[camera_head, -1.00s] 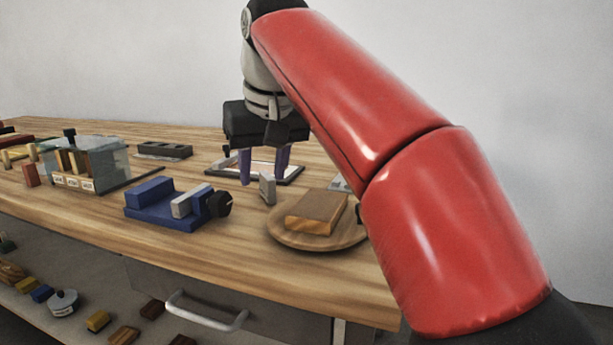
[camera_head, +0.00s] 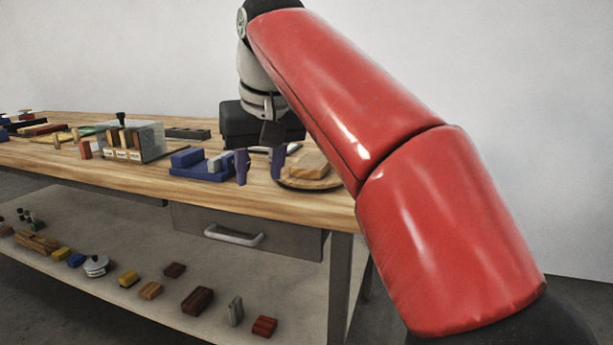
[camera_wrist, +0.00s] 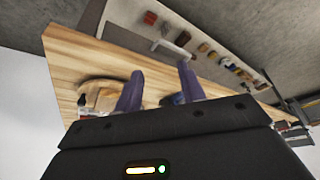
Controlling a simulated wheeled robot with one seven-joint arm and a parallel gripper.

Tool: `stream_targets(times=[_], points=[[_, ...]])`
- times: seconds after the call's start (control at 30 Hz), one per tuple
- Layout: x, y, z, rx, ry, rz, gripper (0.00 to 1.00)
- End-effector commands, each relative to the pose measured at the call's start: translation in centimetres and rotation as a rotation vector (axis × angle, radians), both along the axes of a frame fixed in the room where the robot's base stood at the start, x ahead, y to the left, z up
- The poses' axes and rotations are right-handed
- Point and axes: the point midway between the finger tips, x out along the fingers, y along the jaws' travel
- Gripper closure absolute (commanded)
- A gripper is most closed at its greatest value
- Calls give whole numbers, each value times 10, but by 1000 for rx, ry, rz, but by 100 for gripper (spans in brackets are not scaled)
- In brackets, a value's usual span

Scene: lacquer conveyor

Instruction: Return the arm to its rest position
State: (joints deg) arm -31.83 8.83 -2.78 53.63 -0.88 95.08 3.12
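My gripper (camera_head: 260,166) hangs from my red arm in the head view, with its two purple fingers pointing down and apart. It is open, and nothing shows between the fingers. My arm crosses the right half of the head view and hides part of the table's right end.
The wooden table (camera_head: 110,170) holds a blue block fixture (camera_head: 200,165), a round board (camera_head: 335,184) with a wooden block (camera_head: 308,165) and a clear box (camera_head: 148,140). A drawer handle (camera_head: 233,236) juts from the front. A lower shelf (camera_head: 200,270) carries several small blocks.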

Motion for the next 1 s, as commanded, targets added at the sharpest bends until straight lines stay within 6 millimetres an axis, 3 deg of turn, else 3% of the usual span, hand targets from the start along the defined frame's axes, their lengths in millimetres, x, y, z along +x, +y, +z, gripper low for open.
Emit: stream_targets(times=[0.37, 0.67, 0.87, 1.0], points=[[-7, -36, -13, 8, -7, -52, 60], [-28, -86, -42, 19, -21, -129, 60], [-66, -140, -92, 27, -43, -223, 60], [-105, -178, -146, 30, -62, -302, 60]])
